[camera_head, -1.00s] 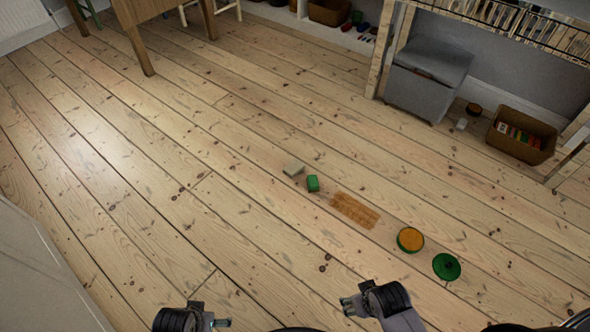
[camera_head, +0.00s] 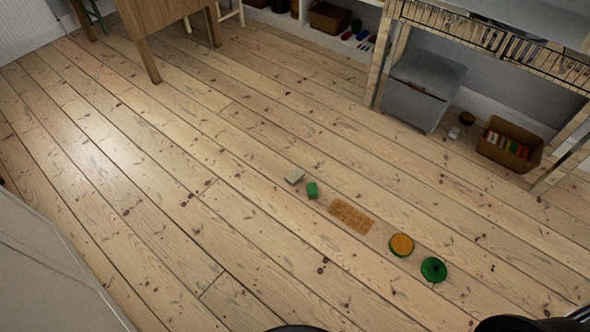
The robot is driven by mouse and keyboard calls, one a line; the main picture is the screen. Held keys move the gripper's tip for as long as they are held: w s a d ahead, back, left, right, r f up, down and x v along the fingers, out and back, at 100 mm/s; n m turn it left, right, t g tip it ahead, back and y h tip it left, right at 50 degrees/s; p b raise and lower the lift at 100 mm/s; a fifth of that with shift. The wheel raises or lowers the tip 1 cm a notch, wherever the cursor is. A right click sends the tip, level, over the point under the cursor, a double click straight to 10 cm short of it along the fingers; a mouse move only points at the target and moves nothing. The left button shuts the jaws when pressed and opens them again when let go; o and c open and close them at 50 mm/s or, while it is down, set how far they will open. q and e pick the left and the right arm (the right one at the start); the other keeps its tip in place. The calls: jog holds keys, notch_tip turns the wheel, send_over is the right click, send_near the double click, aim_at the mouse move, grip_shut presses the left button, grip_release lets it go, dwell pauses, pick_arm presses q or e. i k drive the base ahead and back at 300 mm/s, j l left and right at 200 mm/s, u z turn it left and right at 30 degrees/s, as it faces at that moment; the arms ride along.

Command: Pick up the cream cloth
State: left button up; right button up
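A small pale cream block-like thing (camera_head: 294,175), which looks like the folded cream cloth, lies on the floorboards near the middle of the view. A green block (camera_head: 312,190) lies just to its lower right, close beside it. Neither of my grippers is in view, so nothing shows of whether they are open or shut. Only dark parts of my own body show at the bottom edge.
A brown-orange patch (camera_head: 351,216), an orange round thing with a green rim (camera_head: 401,245) and a green disc (camera_head: 433,270) lie to the lower right. A grey box (camera_head: 417,96) and a basket (camera_head: 510,145) stand under the shelf. The floor to the left is clear.

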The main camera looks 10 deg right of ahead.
aim_at(295, 176)
jog(key=i+l, duration=0.1)
jog(key=i, duration=0.4)
jog(key=i+u, duration=0.1)
jog(key=i, duration=0.4)
jog(key=i+l+u, duration=0.1)
jog(key=i, duration=0.45)
jog(key=i+l, duration=0.25)
jog(key=i, duration=0.25)
